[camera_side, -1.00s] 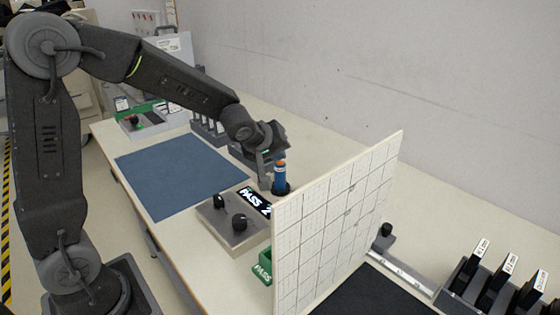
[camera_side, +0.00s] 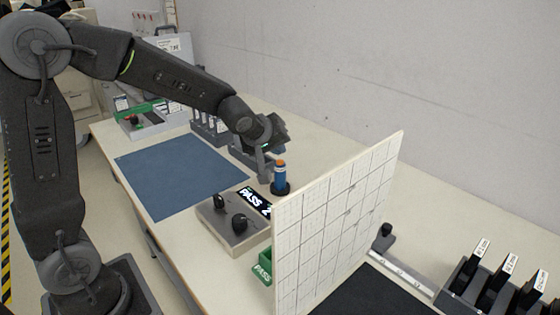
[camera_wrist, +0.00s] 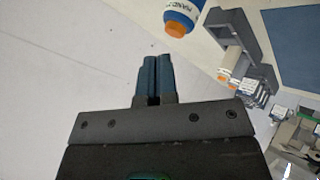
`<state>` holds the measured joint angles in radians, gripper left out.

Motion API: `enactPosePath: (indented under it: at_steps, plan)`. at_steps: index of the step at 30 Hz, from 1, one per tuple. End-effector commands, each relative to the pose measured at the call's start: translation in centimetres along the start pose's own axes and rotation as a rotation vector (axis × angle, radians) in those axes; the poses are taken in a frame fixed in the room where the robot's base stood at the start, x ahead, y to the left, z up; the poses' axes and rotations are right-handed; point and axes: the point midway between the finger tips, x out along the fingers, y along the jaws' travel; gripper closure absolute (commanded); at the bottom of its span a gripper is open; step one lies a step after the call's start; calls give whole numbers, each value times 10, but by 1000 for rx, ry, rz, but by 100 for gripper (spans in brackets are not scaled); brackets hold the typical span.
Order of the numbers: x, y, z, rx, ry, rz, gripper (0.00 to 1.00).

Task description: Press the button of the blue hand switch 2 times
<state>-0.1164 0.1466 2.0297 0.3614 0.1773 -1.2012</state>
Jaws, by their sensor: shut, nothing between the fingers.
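The blue hand switch (camera_side: 280,178) stands upright in a dark round base (camera_side: 281,190) on the bench, with its orange button (camera_side: 281,162) on top. In the wrist view the switch (camera_wrist: 183,12) shows at the top edge, partly cut off, with its orange button (camera_wrist: 176,29) toward my fingers. My gripper (camera_side: 263,179) is just left of the switch in the side view, with a small gap between them. In the wrist view its blue-grey fingers (camera_wrist: 153,60) are together and empty, apart from the button in the picture.
A white grid panel (camera_side: 337,225) stands close to the right of the switch. In front is a grey box (camera_side: 222,222) with black knobs and a "PASS 2" display (camera_side: 254,201). A blue mat (camera_side: 182,174) lies left. Grey holders (camera_side: 208,131) stand behind.

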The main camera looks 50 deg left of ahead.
Motion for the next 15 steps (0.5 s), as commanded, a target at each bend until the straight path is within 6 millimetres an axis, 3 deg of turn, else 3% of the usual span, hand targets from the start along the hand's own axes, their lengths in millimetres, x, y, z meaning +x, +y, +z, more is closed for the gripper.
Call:
enactPosePath:
  at_steps: [15]
  plan:
    - [-31, 23, -23, -1, 3, 2, 100]
